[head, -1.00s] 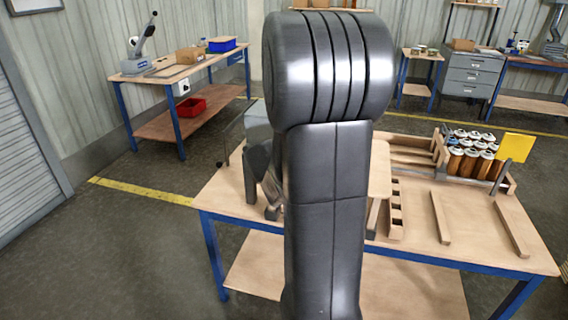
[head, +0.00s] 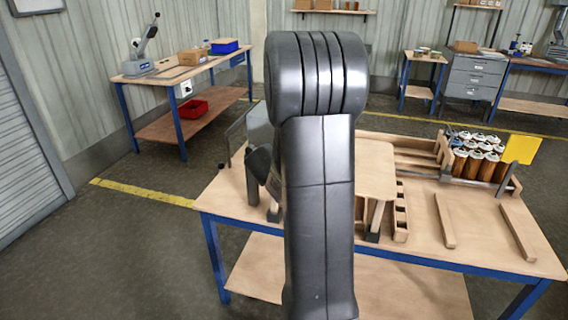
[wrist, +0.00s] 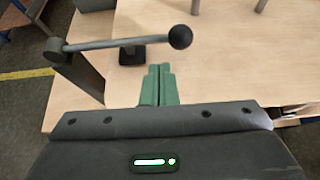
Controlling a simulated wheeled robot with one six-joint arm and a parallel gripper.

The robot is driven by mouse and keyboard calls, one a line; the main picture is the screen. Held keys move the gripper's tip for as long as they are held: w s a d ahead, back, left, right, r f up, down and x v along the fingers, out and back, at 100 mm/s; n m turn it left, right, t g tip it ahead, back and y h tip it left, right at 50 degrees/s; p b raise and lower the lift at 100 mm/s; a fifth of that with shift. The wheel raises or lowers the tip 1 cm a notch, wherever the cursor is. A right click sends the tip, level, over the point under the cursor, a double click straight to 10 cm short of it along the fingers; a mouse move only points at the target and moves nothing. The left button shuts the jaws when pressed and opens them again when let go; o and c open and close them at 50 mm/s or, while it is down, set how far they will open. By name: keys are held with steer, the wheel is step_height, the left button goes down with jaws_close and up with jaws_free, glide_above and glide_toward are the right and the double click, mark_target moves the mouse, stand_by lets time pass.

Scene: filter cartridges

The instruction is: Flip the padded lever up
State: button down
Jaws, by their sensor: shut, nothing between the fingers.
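The lever (wrist: 118,43) is a grey rod with a round black knob (wrist: 180,37) at its right end. In the wrist view it lies roughly level across the upper left, joined at its left end to a dark upright post (wrist: 78,76). My gripper (wrist: 158,70) has green fingers pressed together and empty. In this view its tips are just below the rod, left of the knob; I cannot tell whether they touch. In the head view a small dark knob (head: 223,164) shows left of my arm, which hides my fingers and much of the fixture.
The wooden workbench (head: 300,247) has blue legs. A wooden stand (head: 377,165) is right of my arm. Loose wooden strips (head: 517,228) lie at the front right.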

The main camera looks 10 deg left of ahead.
steer(key=x, duration=0.5)
steer(key=shift+w+f, duration=0.2)
steer(key=shift+w, duration=0.1)
